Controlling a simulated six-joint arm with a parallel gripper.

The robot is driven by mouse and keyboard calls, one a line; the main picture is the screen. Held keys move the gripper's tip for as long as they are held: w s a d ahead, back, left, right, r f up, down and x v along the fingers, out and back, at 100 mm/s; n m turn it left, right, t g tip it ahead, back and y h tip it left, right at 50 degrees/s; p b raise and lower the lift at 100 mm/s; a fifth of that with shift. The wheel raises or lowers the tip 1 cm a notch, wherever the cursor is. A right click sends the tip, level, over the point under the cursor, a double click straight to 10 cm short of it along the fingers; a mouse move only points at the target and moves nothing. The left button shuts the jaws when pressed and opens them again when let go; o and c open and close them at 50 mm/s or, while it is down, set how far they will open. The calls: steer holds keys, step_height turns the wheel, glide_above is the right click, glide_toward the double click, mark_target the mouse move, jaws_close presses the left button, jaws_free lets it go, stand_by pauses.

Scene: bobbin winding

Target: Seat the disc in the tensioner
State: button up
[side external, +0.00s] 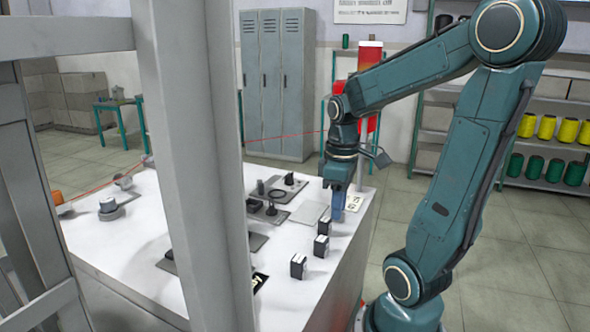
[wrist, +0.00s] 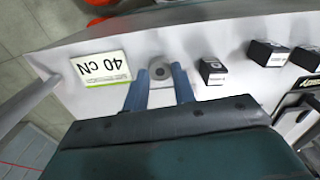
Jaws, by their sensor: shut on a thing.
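The disc (wrist: 160,70) is a small grey round piece with a dark centre, between my blue fingertips in the wrist view. My gripper (wrist: 160,86) is shut on it, above the white table top. In the side view my gripper (side external: 337,212) points down near the table's right edge, and the disc cannot be made out there. Dark base plates with short upright posts (side external: 271,208) stand left of my gripper. I cannot tell which of these fixtures is the tensioner. The gap between disc and table is unclear.
A "40 cN" card (wrist: 103,70) lies beside the disc. Several small black-and-white boxes (side external: 298,266) stand along the near table edge. A flat grey plate (side external: 310,213) lies left of my gripper. A grey post (side external: 200,150) hides part of the table. A red thread crosses behind.

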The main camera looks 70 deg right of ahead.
steer(key=shift+r, duration=0.15)
steer(key=shift+r, duration=2.35)
steer(key=w+d+r, duration=0.1)
steer(key=w+d, duration=0.1)
steer(key=w, duration=0.6)
steer(key=w+d+r, duration=0.1)
steer(key=w+d, duration=0.2)
steer(key=w, duration=0.5)
steer(key=shift+w, duration=0.35)
steer(key=shift+f, duration=2.35)
steer(key=shift+f, duration=0.7)
